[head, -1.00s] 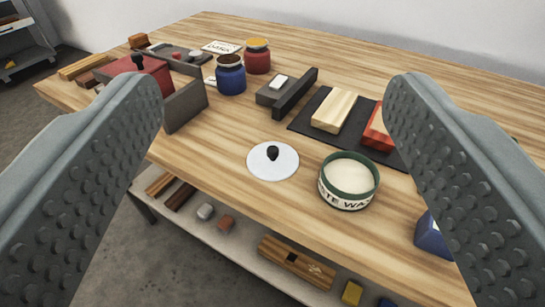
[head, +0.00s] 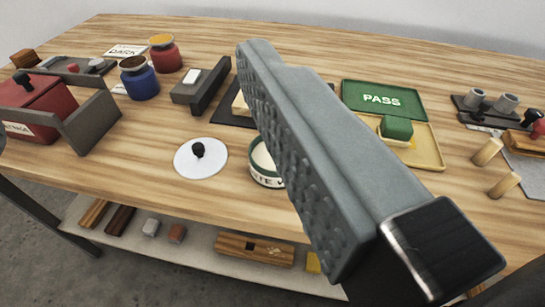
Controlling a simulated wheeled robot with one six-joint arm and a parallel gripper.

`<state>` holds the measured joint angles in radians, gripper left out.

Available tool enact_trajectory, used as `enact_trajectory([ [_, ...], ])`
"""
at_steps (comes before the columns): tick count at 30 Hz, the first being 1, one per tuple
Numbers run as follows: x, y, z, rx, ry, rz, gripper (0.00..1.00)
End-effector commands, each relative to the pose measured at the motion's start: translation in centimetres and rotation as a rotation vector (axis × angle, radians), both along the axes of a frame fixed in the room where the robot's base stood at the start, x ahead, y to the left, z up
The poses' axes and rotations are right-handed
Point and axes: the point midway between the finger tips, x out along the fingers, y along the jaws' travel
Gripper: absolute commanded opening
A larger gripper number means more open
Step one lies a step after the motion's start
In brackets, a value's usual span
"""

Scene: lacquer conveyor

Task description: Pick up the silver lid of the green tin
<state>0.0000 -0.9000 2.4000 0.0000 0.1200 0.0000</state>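The silver lid (head: 201,157), a pale round disc with a black knob, lies flat on the wooden bench near its front edge. The green tin (head: 267,172) stands open just right of the lid, apart from it. It has a pale filling and a white label, and its right side is hidden behind my finger. One grey studded finger of my gripper (head: 310,160) crosses the middle of the picture, its pad facing left with nothing against it. My gripper looks open and empty; the lid shows left of the visible finger.
A red box (head: 38,108) in a grey holder stands at left. Blue (head: 139,82) and red (head: 164,56) jars stand behind the lid. A green PASS panel (head: 382,100) and wooden pegs (head: 487,151) are at right. The bench around the lid is clear.

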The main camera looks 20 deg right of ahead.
Motion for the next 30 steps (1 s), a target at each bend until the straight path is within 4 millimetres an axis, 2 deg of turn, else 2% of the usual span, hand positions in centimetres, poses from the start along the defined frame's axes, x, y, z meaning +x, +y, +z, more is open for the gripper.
enact_trajectory([
  [5, 0.0, 0.0, 0.0, 0.0, 0.0, 0.0, 0.72],
  [9, 0.0, 0.0, 0.0, 0.0, 0.0, 0.0, 0.45],
  [14, 0.7, 0.0, 0.0, 0.005, 0.028, 0.0, 0.45],
  [17, 2.1, 0.0, 0.0, 0.017, 0.091, -0.002, 0.45],
  [30, 11.1, 0.1, -1.4, 0.104, 0.55, -0.034, 0.45],
])
